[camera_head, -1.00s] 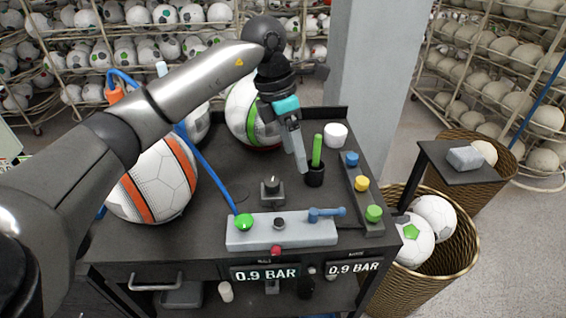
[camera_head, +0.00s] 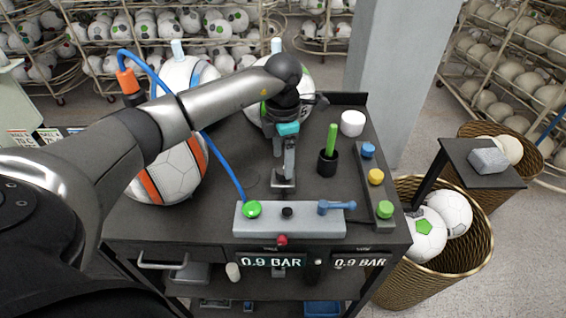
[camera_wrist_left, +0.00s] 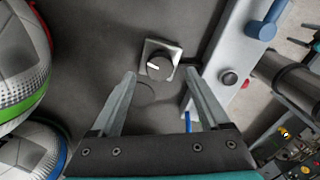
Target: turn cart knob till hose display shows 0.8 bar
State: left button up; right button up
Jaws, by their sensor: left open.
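The cart knob (camera_wrist_left: 160,66) is a dark round dial with a white pointer mark on a square metal plate. In the head view its plate (camera_head: 283,184) shows on the cart top, with the dial largely hidden by my gripper. My left gripper (camera_head: 287,172) is over the knob. In the left wrist view its open fingertips (camera_wrist_left: 160,74) are on either side of the knob, with gaps visible. Two displays on the cart front, left (camera_head: 270,261) and right (camera_head: 360,261), both read 0.9 BAR. Their small labels are unreadable. My right gripper is out of view.
A grey panel (camera_head: 325,229) with a green hose end (camera_head: 252,209), black button and blue lever (camera_head: 336,207) lies in front of the knob. A black cup (camera_head: 327,166) with a green stick stands right. Balls (camera_head: 172,173) stand left and behind.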

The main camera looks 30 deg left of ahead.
aim_at(283, 173)
pick_arm(q)
jog(key=shift+f, duration=1.4)
jog(key=shift+c, duration=0.2)
grip_shut()
